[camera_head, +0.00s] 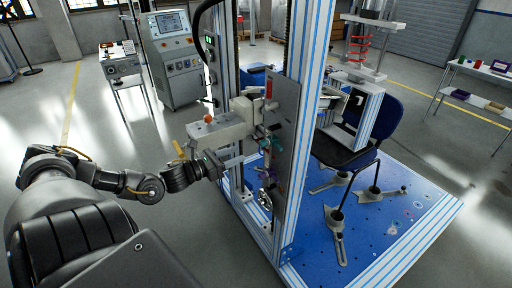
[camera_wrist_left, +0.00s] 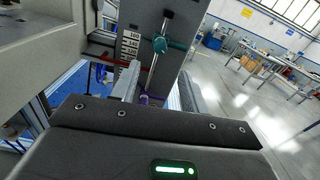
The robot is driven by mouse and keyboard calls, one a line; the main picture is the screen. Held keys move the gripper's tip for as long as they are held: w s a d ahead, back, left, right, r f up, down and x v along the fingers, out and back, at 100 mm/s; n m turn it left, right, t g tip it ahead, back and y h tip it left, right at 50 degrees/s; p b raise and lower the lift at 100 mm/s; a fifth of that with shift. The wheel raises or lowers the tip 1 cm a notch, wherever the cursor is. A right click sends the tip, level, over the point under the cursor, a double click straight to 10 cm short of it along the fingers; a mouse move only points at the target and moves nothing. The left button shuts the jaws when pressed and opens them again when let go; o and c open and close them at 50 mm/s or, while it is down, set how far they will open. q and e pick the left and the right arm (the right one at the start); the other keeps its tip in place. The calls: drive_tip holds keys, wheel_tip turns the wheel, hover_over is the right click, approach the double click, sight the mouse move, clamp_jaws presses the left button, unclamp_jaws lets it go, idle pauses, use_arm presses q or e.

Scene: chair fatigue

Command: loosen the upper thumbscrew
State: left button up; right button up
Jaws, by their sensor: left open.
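A metal plate (camera_head: 284,120) on the test stand carries a teal thumbscrew (camera_head: 277,143) above a purple one (camera_head: 268,178). In the left wrist view the teal thumbscrew (camera_wrist_left: 160,44) has a long cross bar and sits on a slim rod beside a numbered scale (camera_wrist_left: 129,45). The purple part (camera_wrist_left: 146,100) shows lower, between the fingers. My left gripper (camera_wrist_left: 158,90) is open and points at the plate, with the teal thumbscrew ahead of and above its fingertips in that view. I see no contact with it. In the head view my left gripper (camera_head: 236,160) is partly hidden beside the beige arm. My right gripper is not in view.
A beige arm (camera_head: 218,130) with an orange knob juts from the stand just above my left gripper. Aluminium posts (camera_head: 307,40) frame the stand. A blue chair (camera_head: 380,115) stands on the blue base plate (camera_head: 390,225). A control console (camera_head: 176,60) is behind; open floor lies left.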

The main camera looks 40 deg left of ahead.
sight(260, 145)
use_arm(q)
drive_tip(key=p+x, duration=0.1)
drive_tip(key=x, duration=0.6)
drive_tip(key=shift+w+r, duration=0.15)
drive_tip(key=shift+p+x, duration=0.3)
drive_tip(key=shift+x, duration=0.65)
clamp_jaws()
